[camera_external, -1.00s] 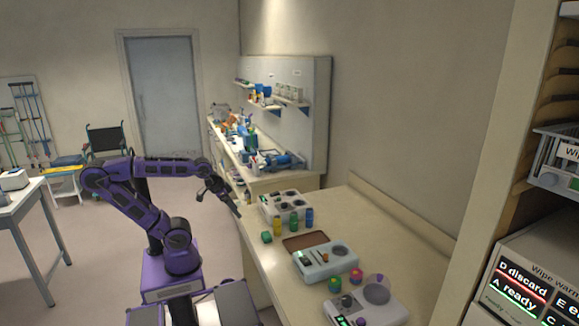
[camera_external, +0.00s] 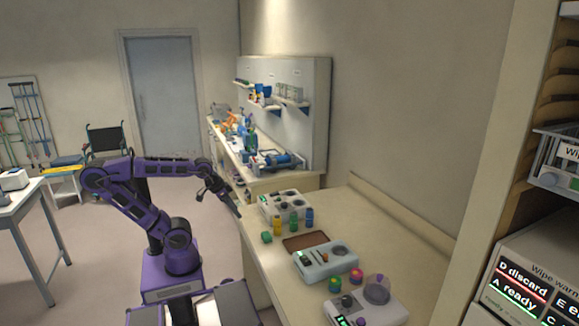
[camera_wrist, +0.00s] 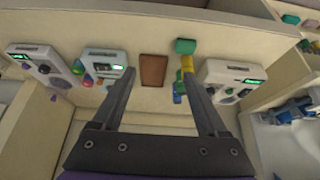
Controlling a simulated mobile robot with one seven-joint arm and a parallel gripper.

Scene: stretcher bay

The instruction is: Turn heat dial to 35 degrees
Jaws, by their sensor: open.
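Three pale control units stand on the long counter. In the external view the near unit (camera_external: 362,310) has a round clear cover and a lit green display. The middle unit (camera_external: 325,261) has a dark round part and a small orange part. The far unit (camera_external: 283,204) has several round dark parts on top. Which one carries the heat dial, and any dial reading, is too small to tell. My gripper (camera_external: 226,200) is open and empty, at the counter's left edge beside the far unit. In the wrist view its fingers (camera_wrist: 158,68) point toward the counter, apart from every unit.
A brown tray (camera_external: 304,241) lies between the far and middle units. A green block (camera_external: 266,237) and yellow, green and blue bottles (camera_external: 293,221) stand by the far unit. Red and green knobs or jars (camera_external: 345,280) sit near the near unit. The counter's wall side is clear.

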